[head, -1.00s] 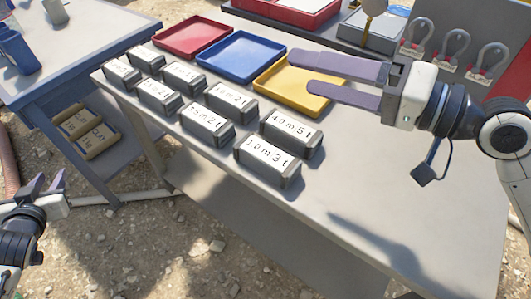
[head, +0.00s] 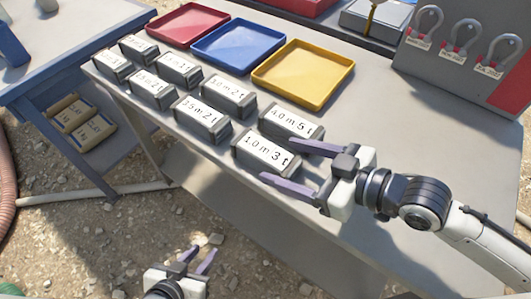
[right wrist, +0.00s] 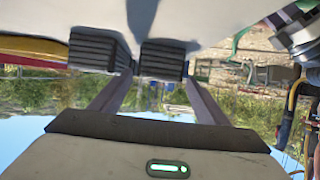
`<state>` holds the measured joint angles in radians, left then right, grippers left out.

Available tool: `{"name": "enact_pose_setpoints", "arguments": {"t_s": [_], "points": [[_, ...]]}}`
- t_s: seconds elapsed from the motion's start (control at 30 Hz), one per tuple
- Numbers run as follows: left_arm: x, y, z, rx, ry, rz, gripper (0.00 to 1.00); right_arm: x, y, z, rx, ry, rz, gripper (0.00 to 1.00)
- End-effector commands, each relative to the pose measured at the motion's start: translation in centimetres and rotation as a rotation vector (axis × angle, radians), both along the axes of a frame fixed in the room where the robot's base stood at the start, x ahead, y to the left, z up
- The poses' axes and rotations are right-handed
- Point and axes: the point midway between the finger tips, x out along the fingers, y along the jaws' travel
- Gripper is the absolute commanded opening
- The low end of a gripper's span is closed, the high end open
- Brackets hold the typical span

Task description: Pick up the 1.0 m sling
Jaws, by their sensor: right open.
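The 1.0 m sling block (head: 265,157), dark with a white label reading "1.0 m 3 t", stands at the near edge of the grey table. My right gripper (head: 275,161) is open, its two purple fingers pointing at this block from the right. In the right wrist view, upside down, the block (right wrist: 163,60) shows between the fingertips (right wrist: 160,80); I cannot tell whether they touch it. The "4.0 m 5 t" block (head: 291,123) stands just behind, and beside it in the wrist view (right wrist: 97,52). My left gripper (head: 202,252) is open and empty, low over the ground.
More labelled blocks stand in two rows to the left, the closest reading "3.5 m 2 t" (head: 203,117). Red (head: 187,24), blue (head: 238,46) and yellow (head: 303,74) trays lie empty behind. Shackles (head: 463,44) hang on a grey panel. The table's right part is clear.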

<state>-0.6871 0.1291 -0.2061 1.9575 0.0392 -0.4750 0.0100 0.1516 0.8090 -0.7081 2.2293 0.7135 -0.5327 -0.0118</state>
Motion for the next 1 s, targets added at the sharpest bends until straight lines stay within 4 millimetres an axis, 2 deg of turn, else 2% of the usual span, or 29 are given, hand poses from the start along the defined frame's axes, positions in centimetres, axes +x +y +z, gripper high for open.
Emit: {"name": "enact_pose_setpoints", "arguments": {"t_s": [0.23, 0.53, 0.8, 0.87, 1.0], "points": [[0.0, 0.1, 0.0, 0.001, 0.000, 0.001, 0.31, 1.1, 1.5, -0.5, 0.003, 0.001, 0.000, 0.69], [0.0, 0.1, 0.0, 0.002, 0.001, 0.001, 0.31, 3.4, 4.4, -1.8, 0.003, 0.002, 0.000, 0.69], [0.0, 0.1, 0.0, 0.002, 0.001, 0.001, 0.31, 3.6, 4.7, -2.0, 0.000, 0.001, 0.000, 0.69], [0.0, 0.1, 0.0, 0.002, 0.001, 0.001, 0.31, 3.6, 4.7, -2.0, 0.000, 0.001, 0.000, 0.62], [0.0, 0.1, 0.0, 0.002, 0.001, 0.001, 0.31, 3.6, 4.6, -2.0, 0.000, 0.002, -0.001, 0.38]]}}
